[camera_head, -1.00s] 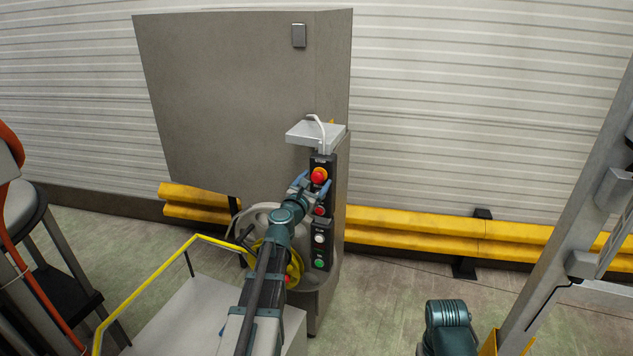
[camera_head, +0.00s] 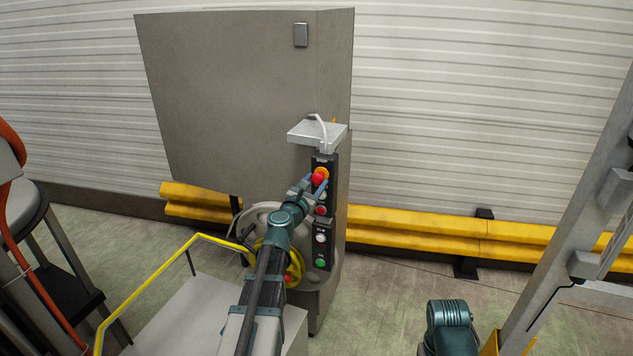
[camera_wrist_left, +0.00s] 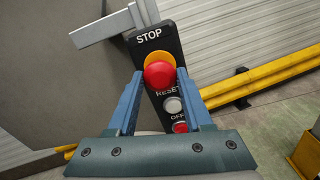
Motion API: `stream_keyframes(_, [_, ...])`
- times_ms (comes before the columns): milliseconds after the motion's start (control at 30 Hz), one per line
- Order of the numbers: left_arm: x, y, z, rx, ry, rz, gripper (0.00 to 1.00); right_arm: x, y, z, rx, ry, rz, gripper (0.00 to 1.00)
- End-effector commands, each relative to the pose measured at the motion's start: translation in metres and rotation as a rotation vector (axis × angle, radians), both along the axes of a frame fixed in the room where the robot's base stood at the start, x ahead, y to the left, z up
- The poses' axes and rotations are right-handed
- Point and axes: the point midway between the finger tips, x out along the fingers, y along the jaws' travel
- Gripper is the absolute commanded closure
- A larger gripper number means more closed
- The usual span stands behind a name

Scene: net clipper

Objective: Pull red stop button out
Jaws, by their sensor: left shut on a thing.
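The red stop button (camera_head: 318,178) sits on a yellow-orange base at the top of the black control panel (camera_head: 324,216). In the left wrist view the red button (camera_wrist_left: 159,74) lies between the blue fingers, under the word STOP. My left gripper (camera_head: 316,182) is shut on the button, with one finger on each side of its red head. It also shows in the left wrist view (camera_wrist_left: 160,78). My right gripper is not in view; part of my right arm shows at the bottom right of the head view.
Below the stop button are a white button (camera_wrist_left: 173,105) marked RESET and a red OFF button (camera_wrist_left: 180,127). A white button (camera_head: 320,238) and a green one (camera_head: 320,262) sit lower. A grey cabinet (camera_head: 230,90) stands left; a yellow barrier (camera_head: 420,227) runs behind.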

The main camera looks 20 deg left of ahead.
Motion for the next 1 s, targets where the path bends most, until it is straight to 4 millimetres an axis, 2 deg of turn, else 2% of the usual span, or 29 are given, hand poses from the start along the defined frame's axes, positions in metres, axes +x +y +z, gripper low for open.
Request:
stream_keyframes(167, [-0.003,-0.001,-0.001,0.001,0.001,-0.001,1.0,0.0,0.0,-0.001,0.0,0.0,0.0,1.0])
stream_keyframes(200, [-0.003,-0.001,-0.001,0.001,0.001,-0.001,0.48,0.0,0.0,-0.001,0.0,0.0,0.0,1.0])
stream_keyframes(367, [-0.002,-0.001,-0.001,0.001,0.0,-0.001,0.19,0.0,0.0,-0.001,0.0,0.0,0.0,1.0])
stream_keyframes(767, [-0.004,-0.001,0.0,0.001,0.0,-0.001,0.19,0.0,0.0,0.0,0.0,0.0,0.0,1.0])
stream_keyframes(1000, [-0.022,-0.008,0.0,0.001,0.001,-0.003,0.19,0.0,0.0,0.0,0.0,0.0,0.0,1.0])
